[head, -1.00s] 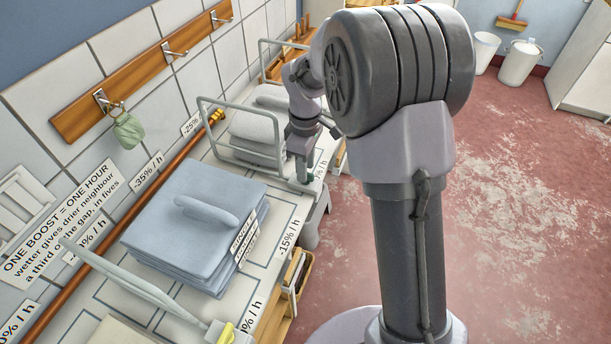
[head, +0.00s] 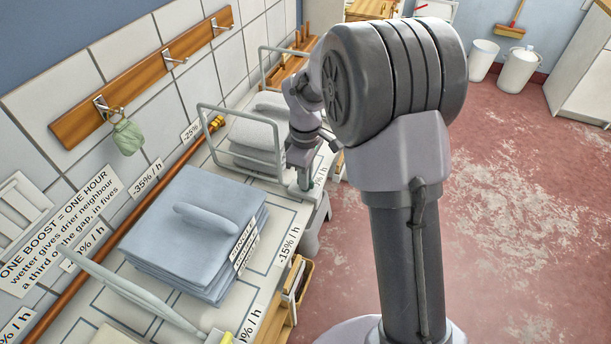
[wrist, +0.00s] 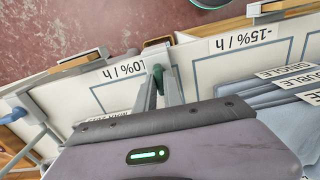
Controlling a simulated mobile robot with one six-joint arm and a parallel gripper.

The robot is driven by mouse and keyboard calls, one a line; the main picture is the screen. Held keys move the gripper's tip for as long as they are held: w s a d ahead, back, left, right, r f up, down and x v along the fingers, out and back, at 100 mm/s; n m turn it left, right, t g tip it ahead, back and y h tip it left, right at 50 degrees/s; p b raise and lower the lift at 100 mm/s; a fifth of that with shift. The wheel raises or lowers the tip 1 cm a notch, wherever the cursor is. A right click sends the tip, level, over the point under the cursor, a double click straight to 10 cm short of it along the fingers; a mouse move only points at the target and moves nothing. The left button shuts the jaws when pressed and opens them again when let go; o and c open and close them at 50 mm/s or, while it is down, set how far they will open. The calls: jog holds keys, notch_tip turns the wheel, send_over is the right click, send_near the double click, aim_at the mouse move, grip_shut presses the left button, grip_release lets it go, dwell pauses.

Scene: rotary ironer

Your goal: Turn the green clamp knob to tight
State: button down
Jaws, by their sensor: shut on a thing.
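The green clamp knob (wrist: 158,77) shows as a small dark green piece at the tips of my gripper (wrist: 161,80) in the wrist view. The two grey fingers are closed on it from either side and hide part of it. In the head view my gripper (head: 304,187) reaches down to the right edge of the worktop, beside a folded grey stack inside a grey wire frame. There the knob is too small and covered to make out. I cannot read the knob's turn position in either view.
A grey wire frame (head: 236,167) stands just left of my gripper. A blue folded stack (head: 185,235) lies nearer on the worktop, and a pale green bag (head: 126,136) hangs from the wall hook.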

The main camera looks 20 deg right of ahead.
jog(key=m+p, duration=0.1)
jog(key=m, duration=0.3)
jog(key=shift+r+m, duration=0.1)
jog(key=shift+m, duration=0.2)
jog(key=m+p, duration=0.1)
jog(key=m, duration=0.7)
jog(key=shift+m, duration=2.4)
jog(key=c, duration=1.5)
grip_release()
jog(key=shift+o, duration=0.2)
